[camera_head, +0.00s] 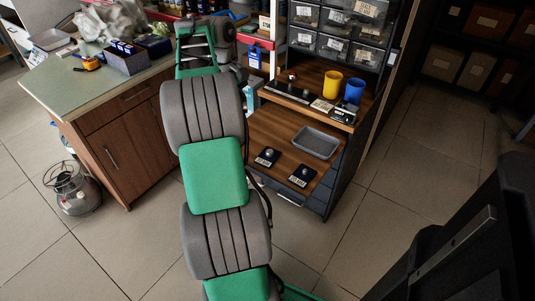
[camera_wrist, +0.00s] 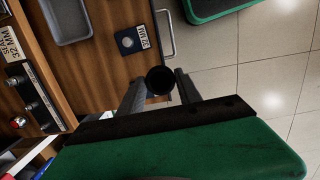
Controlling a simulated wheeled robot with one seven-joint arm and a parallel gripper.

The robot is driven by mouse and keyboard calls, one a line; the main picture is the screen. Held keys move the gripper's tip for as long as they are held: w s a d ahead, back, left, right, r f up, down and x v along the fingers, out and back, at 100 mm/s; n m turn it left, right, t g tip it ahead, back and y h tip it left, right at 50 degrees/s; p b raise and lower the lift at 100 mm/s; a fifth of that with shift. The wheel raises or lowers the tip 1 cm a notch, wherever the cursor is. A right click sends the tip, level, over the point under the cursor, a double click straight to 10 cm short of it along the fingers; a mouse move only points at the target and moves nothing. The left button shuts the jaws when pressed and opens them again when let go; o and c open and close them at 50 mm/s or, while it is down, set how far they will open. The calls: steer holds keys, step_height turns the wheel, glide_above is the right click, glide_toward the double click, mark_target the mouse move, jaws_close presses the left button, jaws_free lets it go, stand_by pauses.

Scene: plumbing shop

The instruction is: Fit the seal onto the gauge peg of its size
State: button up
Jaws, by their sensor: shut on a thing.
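In the wrist view my gripper (camera_wrist: 160,85) is shut on a small black round seal (camera_wrist: 160,75), held between the two dark fingertips. The seal is above the wooden shelf near its front edge; its opening is too dark to make out. A black gauge base with a round grey peg (camera_wrist: 127,42) and a white size label lies just beyond and left of the seal. In the head view two such gauge pegs, a left one (camera_head: 267,157) and a right one (camera_head: 302,175), stand on the lower shelf. My arm hides the gripper and seal in the head view.
A grey tray (camera_head: 316,142) lies behind the pegs. The upper shelf holds a yellow cup (camera_head: 332,84), a blue cup (camera_head: 353,91) and a dark strip (camera_head: 287,92). A drawer handle (camera_wrist: 168,35) juts out at the front edge. A green-topped cabinet (camera_head: 85,85) stands left.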

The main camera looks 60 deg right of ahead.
steer(key=b, duration=0.4)
glide_above(271, 152)
steer(key=f, duration=0.5)
steer(key=w+f, duration=0.1)
steer(key=f, duration=0.2)
steer(key=shift+d, duration=0.1)
step_height(271, 152, down, 6)
steer(key=b, duration=0.6)
steer(key=shift+r, duration=0.25)
steer(key=shift+s, duration=0.25)
steer(key=shift+r, duration=0.1)
steer(key=shift+r+p, duration=0.7)
steer(key=shift+p, duration=0.4)
steer(key=shift+r+p, duration=0.15)
steer(key=shift+p, duration=0.2)
steer(key=shift+r+p, duration=0.45)
steer(key=shift+p, duration=0.15)
steer(key=shift+r+p, duration=0.25)
steer(key=shift+p, duration=0.25)
